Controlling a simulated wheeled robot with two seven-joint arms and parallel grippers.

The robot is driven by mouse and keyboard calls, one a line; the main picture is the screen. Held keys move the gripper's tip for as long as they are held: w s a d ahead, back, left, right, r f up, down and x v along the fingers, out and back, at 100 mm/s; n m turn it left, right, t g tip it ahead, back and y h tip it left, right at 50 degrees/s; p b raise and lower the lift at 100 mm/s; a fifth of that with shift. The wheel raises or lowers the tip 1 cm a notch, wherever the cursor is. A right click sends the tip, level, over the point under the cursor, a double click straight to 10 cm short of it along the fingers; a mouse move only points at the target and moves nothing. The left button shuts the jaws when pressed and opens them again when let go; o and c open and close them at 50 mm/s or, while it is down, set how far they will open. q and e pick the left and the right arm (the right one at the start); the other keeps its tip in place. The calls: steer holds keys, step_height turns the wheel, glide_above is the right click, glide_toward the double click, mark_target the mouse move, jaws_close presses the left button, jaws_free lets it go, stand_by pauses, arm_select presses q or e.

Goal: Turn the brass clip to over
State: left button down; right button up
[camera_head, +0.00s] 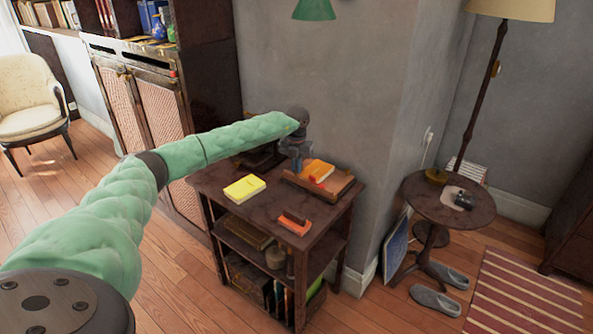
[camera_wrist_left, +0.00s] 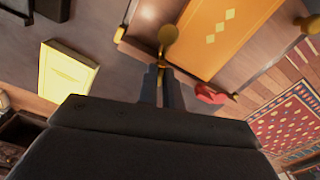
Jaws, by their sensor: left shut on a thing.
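The brass clip (camera_wrist_left: 167,36) shows in the left wrist view as a rounded brass head on a thin stem, beside an orange book with yellow diamonds (camera_wrist_left: 222,32). My left gripper (camera_wrist_left: 162,76) has its two dark fingers shut on the stem, with the head showing beyond the fingertips. In the head view my left gripper (camera_head: 297,167) points down at the back of a wooden holder (camera_head: 335,192) on the small dark table (camera_head: 262,208). The clip is too small to make out there. My right gripper is not in view.
A yellow book (camera_head: 244,188) lies left of the holder, and an orange block with a dark top (camera_head: 294,223) lies in front. A red piece (camera_wrist_left: 210,94) is close to my fingers. A grey wall (camera_head: 325,80) stands behind the table. The table's front left is clear.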

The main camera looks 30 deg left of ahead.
arm_select(q)
steer(key=shift+m+b, duration=0.75)
steer(key=shift+m, duration=0.95)
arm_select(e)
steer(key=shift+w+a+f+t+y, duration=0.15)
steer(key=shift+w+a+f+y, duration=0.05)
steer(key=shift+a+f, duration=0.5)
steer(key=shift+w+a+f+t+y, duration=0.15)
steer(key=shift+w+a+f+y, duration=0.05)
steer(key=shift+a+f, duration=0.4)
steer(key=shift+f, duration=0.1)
arm_select(q)
steer(key=c, duration=1.6)
jaws_free()
steer(key=shift+o, duration=0.2)
